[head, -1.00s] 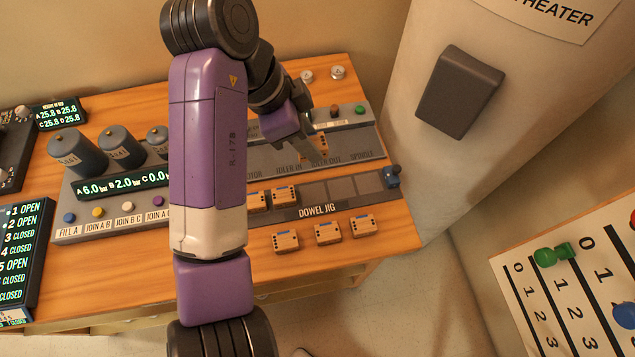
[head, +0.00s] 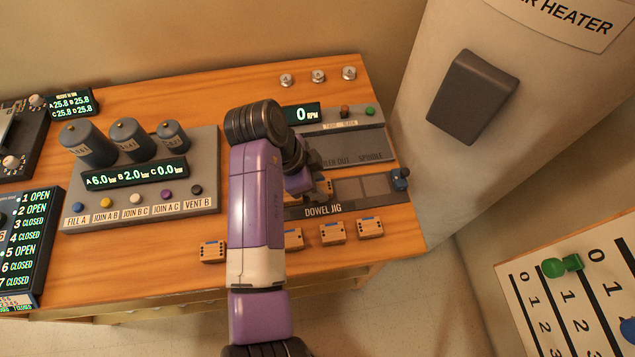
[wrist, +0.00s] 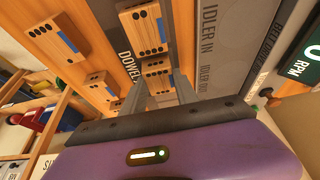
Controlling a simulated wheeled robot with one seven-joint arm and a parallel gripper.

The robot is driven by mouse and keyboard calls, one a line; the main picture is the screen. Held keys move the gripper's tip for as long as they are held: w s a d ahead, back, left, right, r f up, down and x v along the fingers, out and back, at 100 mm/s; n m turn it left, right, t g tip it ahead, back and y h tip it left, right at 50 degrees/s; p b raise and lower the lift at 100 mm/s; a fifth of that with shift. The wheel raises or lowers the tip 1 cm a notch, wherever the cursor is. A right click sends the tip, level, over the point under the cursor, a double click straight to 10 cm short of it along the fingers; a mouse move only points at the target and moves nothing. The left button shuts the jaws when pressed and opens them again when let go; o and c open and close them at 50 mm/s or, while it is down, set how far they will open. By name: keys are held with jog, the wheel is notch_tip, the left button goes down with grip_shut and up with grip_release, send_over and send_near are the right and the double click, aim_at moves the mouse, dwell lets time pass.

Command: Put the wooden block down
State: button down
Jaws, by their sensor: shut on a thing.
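My gripper (wrist: 160,93) is shut on a wooden block (wrist: 158,82), which sits between its fingertips over the dowel jig. The block is pale wood with dark holes and a blue stripe. In the head view my gripper (head: 316,187) is partly hidden by my arm, and a bit of wooden block (head: 326,187) shows beside it. The dowel jig (head: 346,190) is a dark strip with square bays, with empty bays to the right of the gripper. I cannot tell whether the held block touches the jig.
A blue-knobbed part (head: 400,179) is at the jig's right end. The cylinder console (head: 140,205) stands left; the heater (head: 475,90) stands right.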

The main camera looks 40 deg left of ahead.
jog(key=shift+f, duration=0.35)
jog(key=shift+f, duration=0.15)
jog(key=c, duration=0.9)
grip_release()
jog(key=shift+c, duration=0.2)
jog(key=shift+r, duration=0.3)
jog(key=b+v, duration=0.2)
jog(key=v, duration=0.9)
jog(key=shift+s+a+r, duration=0.15)
jog(key=shift+a+r, duration=0.05)
jog(key=shift+r, duration=0.15)
